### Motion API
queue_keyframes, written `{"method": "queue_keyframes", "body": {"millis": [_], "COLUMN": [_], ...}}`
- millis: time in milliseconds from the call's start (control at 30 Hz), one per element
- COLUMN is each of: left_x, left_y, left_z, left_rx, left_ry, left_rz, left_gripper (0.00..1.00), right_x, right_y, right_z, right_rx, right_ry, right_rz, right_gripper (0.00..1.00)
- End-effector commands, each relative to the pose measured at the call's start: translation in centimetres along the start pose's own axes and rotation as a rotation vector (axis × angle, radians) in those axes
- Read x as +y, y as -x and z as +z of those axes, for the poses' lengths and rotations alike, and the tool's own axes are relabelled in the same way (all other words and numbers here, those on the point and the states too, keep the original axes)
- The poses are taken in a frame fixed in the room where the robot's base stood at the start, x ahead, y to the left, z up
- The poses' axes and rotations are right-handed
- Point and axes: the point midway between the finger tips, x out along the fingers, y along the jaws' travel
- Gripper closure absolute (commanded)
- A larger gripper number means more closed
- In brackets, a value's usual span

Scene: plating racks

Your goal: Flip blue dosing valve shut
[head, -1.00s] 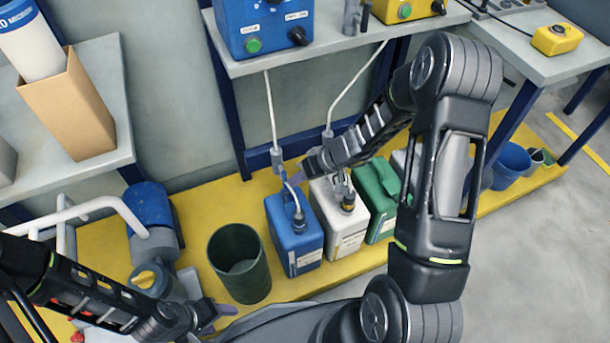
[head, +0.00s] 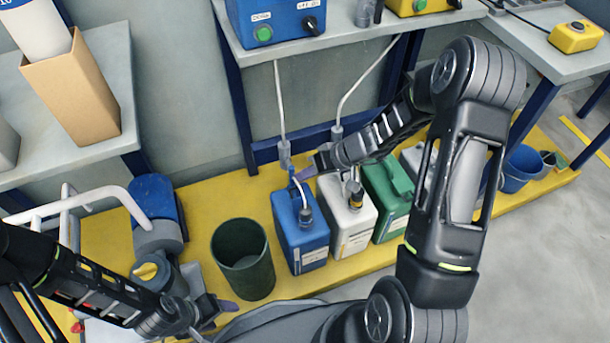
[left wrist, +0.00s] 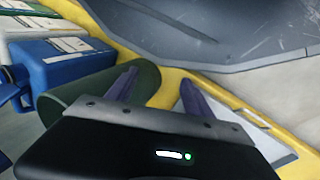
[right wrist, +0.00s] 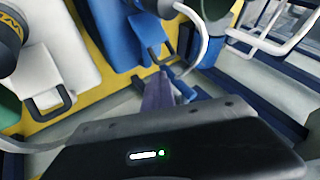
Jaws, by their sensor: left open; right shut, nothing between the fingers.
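The blue dosing valve (head: 285,155) is a small grey body on the white pipe above the blue jug (head: 302,238); its blue part is small and its lever position is hard to tell. My right gripper (head: 308,170) is shut and empty, its fingertips just right of the valve and above the jugs. In the right wrist view the closed fingers (right wrist: 157,92) point toward the blue jug (right wrist: 118,35) and hose; whether they touch the valve is unclear. My left gripper (head: 222,312) is open and empty, low beside the green bin; its spread fingers show in the left wrist view (left wrist: 155,95).
A dark green bin (head: 243,262) stands left of the blue jug on the yellow platform (head: 190,215). A white jug (head: 346,220) and a green jug (head: 388,205) stand to the right. A blue pump (head: 153,205) is at left, and a bench with a blue control box (head: 270,20) is above.

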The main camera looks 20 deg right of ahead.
Motion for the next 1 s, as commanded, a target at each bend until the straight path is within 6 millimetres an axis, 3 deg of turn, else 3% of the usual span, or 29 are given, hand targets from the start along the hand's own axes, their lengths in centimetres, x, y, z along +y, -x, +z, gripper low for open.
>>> {"method": "queue_keyframes", "body": {"millis": [267, 700, 1000], "left_x": [-0.9, -3.4, -4.0], "left_y": [-1.6, -8.0, -10.1], "left_z": [-0.4, -1.4, -1.8], "left_rx": [0.009, 0.044, 0.060], "left_ry": [0.006, 0.014, 0.015], "left_rz": [-0.004, -0.010, -0.010], "left_gripper": [0.40, 0.40, 0.40], "right_x": [0.1, 0.1, -0.6], "right_y": [-0.5, -1.7, -1.9], "right_z": [0.2, 0.7, 0.7], "right_rx": [0.012, 0.066, 0.062], "right_ry": [-0.020, -0.118, -0.115], "right_rz": [-0.052, -0.290, -0.283], "right_gripper": [1.00, 1.00, 1.00]}}
